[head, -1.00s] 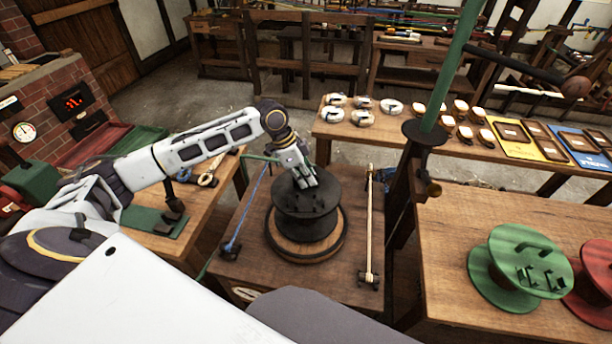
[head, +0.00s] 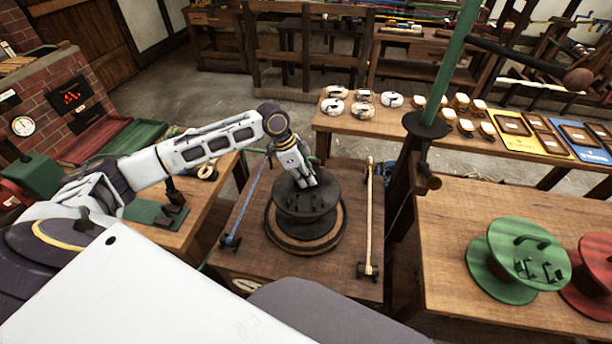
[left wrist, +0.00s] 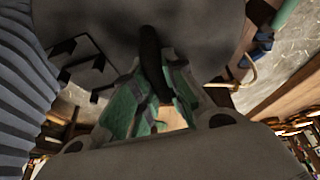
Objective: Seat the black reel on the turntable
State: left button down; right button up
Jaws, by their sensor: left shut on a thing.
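The black reel (head: 307,215) is upright on the round wooden turntable (head: 338,236) on the middle bench. Its lower flange covers most of the turntable; I cannot tell whether it is fully down. My left gripper (head: 308,184) reaches down from the upper left onto the reel's top flange. In the left wrist view the left gripper (left wrist: 150,100) has its green-padded fingers shut on the reel's dark handle (left wrist: 151,55), with the grey flange behind. My right gripper is not in view.
A blue rod (head: 248,203) and a pale rod (head: 369,215) flank the turntable. A green post (head: 450,70) stands to the right. A green reel (head: 500,263) and a red reel (head: 597,270) stand on the right bench. The back bench holds several small items.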

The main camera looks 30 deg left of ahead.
pick_arm(q)
jog(key=shift+f, duration=0.1)
dwell(0.7)
jog(key=c, duration=1.4)
grip_release()
jog(key=shift+o, duration=0.2)
jog(key=shift+f, duration=0.1)
